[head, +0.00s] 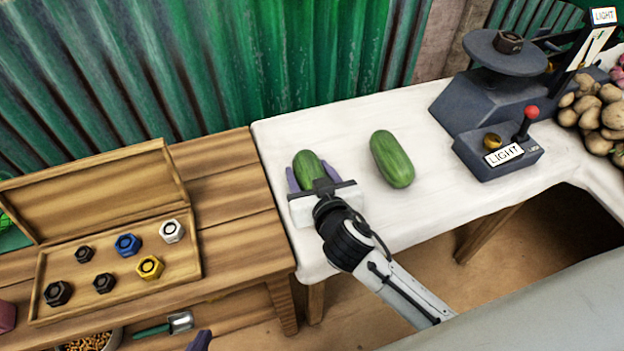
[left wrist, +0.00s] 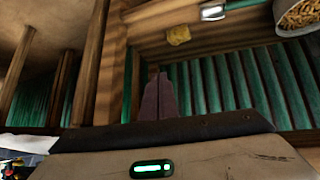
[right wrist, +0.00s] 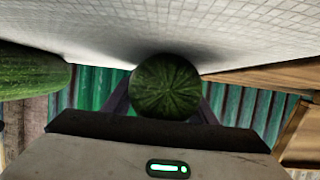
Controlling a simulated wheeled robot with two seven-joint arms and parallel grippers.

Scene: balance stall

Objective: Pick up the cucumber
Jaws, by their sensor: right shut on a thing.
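Two green cucumbers are on the white-topped table (head: 270,140). My right gripper (head: 312,176) is shut on the left cucumber (head: 307,160), with a purple finger on each side of it. The right wrist view shows this cucumber (right wrist: 166,86) end-on between the fingers, close to the white cloth; I cannot tell whether it touches the cloth. The other cucumber (head: 392,159) lies free to the right, apart from the gripper. My left gripper (head: 200,342) shows only as a purple tip at the bottom of the head view. In the left wrist view its fingers (left wrist: 158,98) are together and empty.
An open wooden case (head: 120,285) of several hex weights sits on the wooden table at left. A scoop (head: 180,321) lies below. Corrugated green wall stands behind.

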